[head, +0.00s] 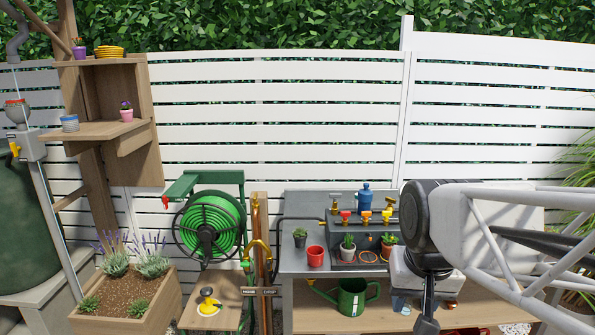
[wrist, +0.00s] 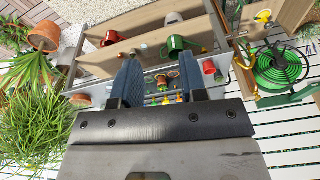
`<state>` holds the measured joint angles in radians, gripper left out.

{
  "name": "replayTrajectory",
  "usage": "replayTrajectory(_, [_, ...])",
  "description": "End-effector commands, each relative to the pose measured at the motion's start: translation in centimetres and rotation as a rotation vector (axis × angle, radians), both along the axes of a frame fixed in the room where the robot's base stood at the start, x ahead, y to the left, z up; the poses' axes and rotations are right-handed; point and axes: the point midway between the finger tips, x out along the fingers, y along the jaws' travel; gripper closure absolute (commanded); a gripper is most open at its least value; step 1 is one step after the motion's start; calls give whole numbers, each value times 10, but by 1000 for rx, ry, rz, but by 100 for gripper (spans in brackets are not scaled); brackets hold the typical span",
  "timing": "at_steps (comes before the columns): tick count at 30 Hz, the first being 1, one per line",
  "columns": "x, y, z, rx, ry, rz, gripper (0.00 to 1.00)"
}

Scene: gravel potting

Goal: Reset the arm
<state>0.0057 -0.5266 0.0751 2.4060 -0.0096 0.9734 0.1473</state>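My gripper (wrist: 160,76) is open, with its two blue-grey fingers apart and nothing between them in the wrist view. Through the gap I see small pots and the grey workbench behind. In the head view my arm comes in from the right, and its dark wrist hangs in front of the right part of the grey potting bench (head: 298,262). The gripper end (head: 427,318) points down there, and its fingers cannot be told apart. My arm hides part of the bench's right side.
The bench carries a red pot (head: 315,256), potted plants and a blue bottle (head: 365,197). A green watering can (head: 352,297) stands on its lower shelf. A green hose reel (head: 210,226) is left of the bench. A white fence (head: 280,120) runs behind.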

Motion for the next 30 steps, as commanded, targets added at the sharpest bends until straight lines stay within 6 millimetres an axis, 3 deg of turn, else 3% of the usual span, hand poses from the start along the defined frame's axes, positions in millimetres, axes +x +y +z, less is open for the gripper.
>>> replayTrajectory(3, [-28, 0, -16, -12, -7, 49, 61])
replayTrajectory(10, [-60, 0, -36, -27, -16, 111, 61])
replayTrajectory(30, [-66, 0, -41, -30, -17, 126, 61])
